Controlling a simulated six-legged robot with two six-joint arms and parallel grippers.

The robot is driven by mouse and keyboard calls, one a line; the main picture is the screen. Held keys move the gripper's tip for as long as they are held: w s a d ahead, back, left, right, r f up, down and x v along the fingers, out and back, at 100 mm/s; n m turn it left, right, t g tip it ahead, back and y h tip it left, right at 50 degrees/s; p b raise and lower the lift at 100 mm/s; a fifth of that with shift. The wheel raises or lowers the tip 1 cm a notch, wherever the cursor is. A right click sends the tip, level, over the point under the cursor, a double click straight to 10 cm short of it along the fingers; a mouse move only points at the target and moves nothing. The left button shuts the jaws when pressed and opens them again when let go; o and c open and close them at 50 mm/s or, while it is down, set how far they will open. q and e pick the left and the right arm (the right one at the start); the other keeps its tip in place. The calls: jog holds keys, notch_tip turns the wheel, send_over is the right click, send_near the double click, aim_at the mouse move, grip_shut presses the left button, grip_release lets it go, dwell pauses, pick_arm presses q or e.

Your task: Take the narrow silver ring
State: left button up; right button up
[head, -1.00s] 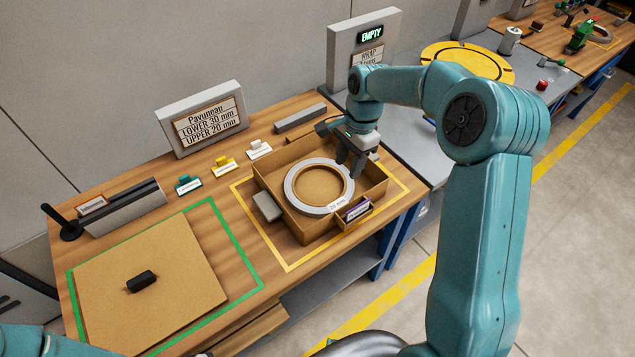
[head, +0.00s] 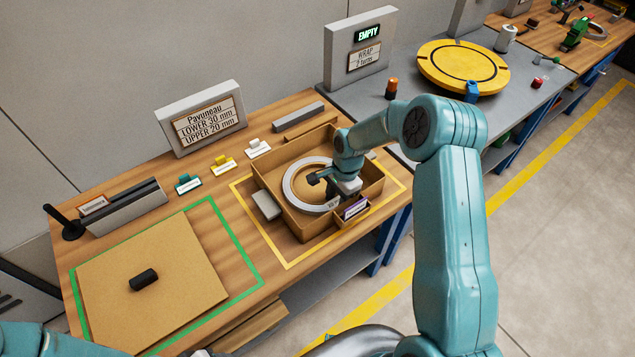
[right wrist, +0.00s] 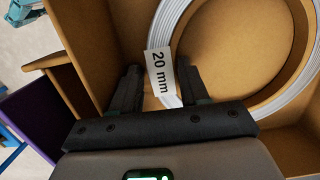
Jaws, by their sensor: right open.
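The narrow silver ring (head: 293,180) lies flat in an open cardboard box on the wooden bench. Its white "20 mm" label shows in the right wrist view (right wrist: 160,71). My right gripper (head: 325,189) is open over the near right part of the ring and hides some of it. In the right wrist view my right gripper's fingers (right wrist: 157,88) stand on either side of the ring's band and label. I cannot tell whether they touch it. My left gripper is out of view; only part of my left arm shows at the bottom left.
The cardboard box (head: 372,187) has upright walls close to the ring and a small pocket with a purple card (head: 356,208). A grey block (head: 266,205) stands beside its left wall. A cardboard sheet (head: 180,265) with a black piece (head: 143,279) lies left. A yellow turntable (head: 440,65) stands behind.

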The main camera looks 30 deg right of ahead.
jog(key=shift+w+f, duration=0.1)
jog(key=shift+w, duration=0.05)
jog(key=shift+c, duration=0.6)
grip_shut()
jog(key=shift+r, duration=0.2)
